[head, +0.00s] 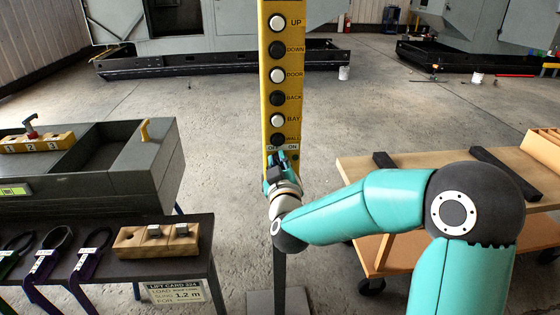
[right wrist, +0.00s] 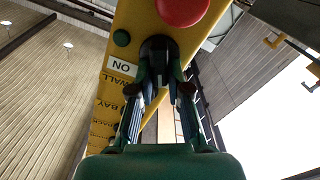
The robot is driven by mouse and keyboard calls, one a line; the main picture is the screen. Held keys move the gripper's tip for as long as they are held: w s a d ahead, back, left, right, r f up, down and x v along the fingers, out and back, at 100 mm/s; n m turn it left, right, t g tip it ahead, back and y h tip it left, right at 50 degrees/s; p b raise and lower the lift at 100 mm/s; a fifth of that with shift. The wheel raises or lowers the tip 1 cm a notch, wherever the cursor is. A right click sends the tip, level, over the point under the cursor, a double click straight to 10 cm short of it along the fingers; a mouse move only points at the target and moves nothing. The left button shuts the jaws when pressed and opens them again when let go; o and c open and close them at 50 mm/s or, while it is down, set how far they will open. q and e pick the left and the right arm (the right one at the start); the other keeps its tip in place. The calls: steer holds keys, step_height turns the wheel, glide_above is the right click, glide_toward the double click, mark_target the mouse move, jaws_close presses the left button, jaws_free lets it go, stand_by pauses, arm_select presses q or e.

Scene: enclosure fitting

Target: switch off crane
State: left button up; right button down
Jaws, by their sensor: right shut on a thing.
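The yellow crane control panel (head: 266,62) stands upright in the middle of the head view, with a column of white and black buttons. Its OFF and ON labels are near the bottom. My right gripper (head: 281,166) is at that lower end and hides the switch there. In the right wrist view the two fingers (right wrist: 158,74) are shut on a black switch knob (right wrist: 158,47) beside the ON label (right wrist: 121,66). The OFF label and the knob's setting cannot be made out in that view. My left gripper is not in view.
A red button (right wrist: 182,9) and a green round part (right wrist: 121,38) are close to the knob. A dark bench (head: 75,240) with straps stands at left, below a grey box (head: 150,165). A wooden-topped cart (head: 400,172) is at right. The floor behind is mostly clear.

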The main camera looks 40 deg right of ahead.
steer(key=shift+n, duration=0.4)
steer(key=shift+a, duration=0.1)
steer(key=c, duration=1.1)
jaws_free()
steer(key=v, duration=0.7)
steer(key=shift+s+a+f, duration=0.1)
steer(key=shift+s+a, duration=0.05)
steer(key=shift+s, duration=0.05)
